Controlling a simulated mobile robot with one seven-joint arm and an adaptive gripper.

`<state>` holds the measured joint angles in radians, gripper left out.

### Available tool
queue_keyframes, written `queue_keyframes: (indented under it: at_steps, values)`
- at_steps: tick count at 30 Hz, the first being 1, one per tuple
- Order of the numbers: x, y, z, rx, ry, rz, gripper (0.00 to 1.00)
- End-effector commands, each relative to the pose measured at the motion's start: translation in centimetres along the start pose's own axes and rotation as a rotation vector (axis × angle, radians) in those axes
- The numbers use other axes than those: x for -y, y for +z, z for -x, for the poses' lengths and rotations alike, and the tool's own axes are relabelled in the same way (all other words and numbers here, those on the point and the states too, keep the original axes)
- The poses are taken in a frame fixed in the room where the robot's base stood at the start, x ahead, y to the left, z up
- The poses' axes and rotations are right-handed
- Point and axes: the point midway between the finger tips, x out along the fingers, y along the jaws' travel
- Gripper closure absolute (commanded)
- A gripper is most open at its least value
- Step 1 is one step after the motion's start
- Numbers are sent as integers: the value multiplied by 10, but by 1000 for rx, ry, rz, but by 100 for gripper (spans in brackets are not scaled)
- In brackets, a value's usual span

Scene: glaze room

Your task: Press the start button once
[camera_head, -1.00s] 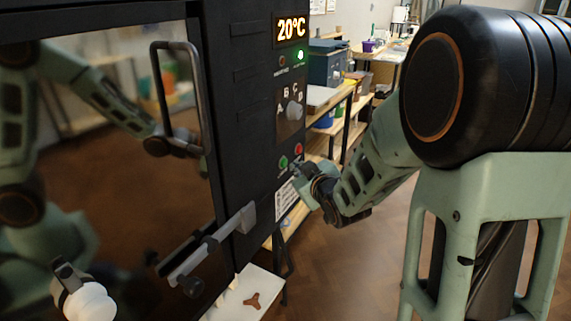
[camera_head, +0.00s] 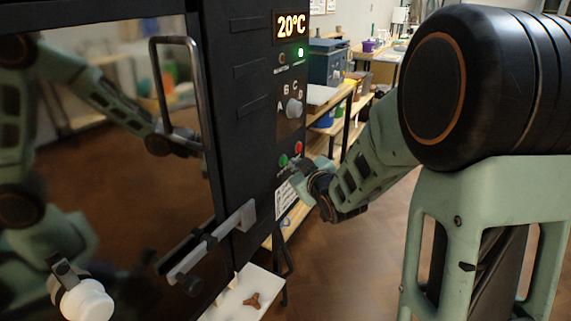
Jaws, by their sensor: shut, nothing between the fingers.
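The kiln's dark control panel (camera_head: 262,100) stands left of centre. Low on it are a green button (camera_head: 283,160) and a red button (camera_head: 298,147), side by side. Their labels are too small to read, so I cannot tell from lettering which is start. My gripper (camera_head: 293,168) is shut and empty, just below and right of the green button. I cannot tell whether its tip touches the panel. Above are a dial (camera_head: 294,108) with letters A to D, a lit green lamp (camera_head: 300,53) and a display (camera_head: 291,25) reading 20°C.
A door handle (camera_head: 178,95) and a latch bar (camera_head: 212,243) stick out from the kiln's front. A white surface (camera_head: 240,297) with a brown three-armed piece (camera_head: 252,300) is below. Shelves (camera_head: 340,115) stand behind; the floor at right is clear.

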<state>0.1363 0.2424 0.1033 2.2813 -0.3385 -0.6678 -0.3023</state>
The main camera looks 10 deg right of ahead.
Motion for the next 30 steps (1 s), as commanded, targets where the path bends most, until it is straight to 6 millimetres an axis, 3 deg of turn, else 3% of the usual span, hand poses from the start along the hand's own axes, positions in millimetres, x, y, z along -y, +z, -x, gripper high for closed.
queue_keyframes:
  at_steps: [30]
  values:
    - [5,-5,-6,-1,-1,1,100]
